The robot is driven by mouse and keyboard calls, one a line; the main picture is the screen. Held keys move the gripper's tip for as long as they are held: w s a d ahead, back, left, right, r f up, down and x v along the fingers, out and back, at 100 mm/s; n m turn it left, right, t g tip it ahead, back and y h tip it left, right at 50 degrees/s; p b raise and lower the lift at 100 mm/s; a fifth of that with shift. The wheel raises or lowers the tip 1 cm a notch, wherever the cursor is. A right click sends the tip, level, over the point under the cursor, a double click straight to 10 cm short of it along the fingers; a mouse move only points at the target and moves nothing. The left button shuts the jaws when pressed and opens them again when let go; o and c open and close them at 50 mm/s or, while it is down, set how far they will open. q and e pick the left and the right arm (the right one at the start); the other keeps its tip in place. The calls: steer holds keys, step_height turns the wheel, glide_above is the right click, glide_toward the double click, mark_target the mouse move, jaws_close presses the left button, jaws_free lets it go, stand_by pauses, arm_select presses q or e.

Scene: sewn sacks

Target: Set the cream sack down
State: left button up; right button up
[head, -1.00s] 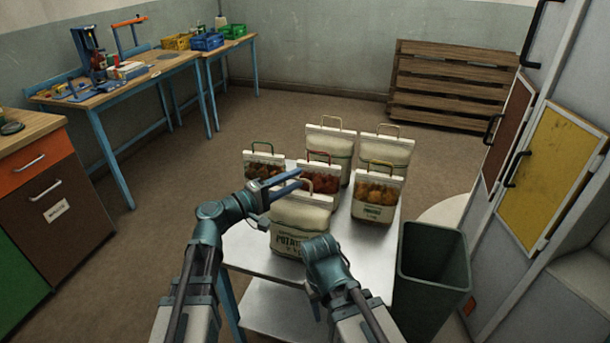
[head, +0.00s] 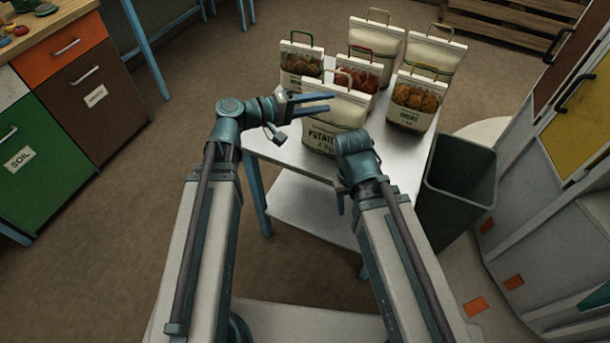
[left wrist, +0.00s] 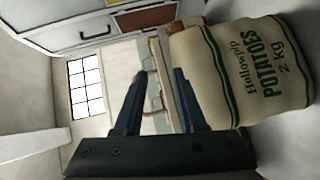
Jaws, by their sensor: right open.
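The cream sack (head: 350,108) with green lettering and a tan handle stands upright at the front of the metal table (head: 272,152). Its printed side fills the right of the left wrist view (left wrist: 262,75). My left gripper (head: 331,103) is open, its two blue fingers apart. In the head view they cross in front of the sack's upper left. In the left wrist view nothing is held between them; one finger overlaps the sack's edge. Touching cannot be told. My right gripper (head: 352,148) is at the sack's lower right in the head view; its fingertips are hidden behind its wrist.
Behind stand sacks with a green handle (head: 299,63), a red handle (head: 355,75) and a yellow handle (head: 414,100), and two pale ones (head: 376,40) (head: 433,55). A dark bin (head: 460,190) stands right of the table. Drawers (head: 80,70) are at left.

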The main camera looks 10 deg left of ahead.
arm_select(q)
steer(key=s+d+f+m+g+y, duration=0.35)
steer(key=s+d+f+g, duration=0.2)
steer(key=f, duration=0.35)
steer(key=s+a+f+m+g+y, duration=0.3)
steer(key=s+a+f+m+y, duration=0.2)
steer(key=s+a+f+y, duration=0.2)
steer(key=s+f+y, duration=0.2)
steer(key=s+y, duration=0.2)
steer(key=y, duration=0.1)
steer(key=shift+a+f, duration=0.3)
steer(key=shift+r, duration=0.1)
step_height(320, 180, up, 8)
steer(key=p, duration=0.8)
steer(key=shift+s+d, duration=0.15)
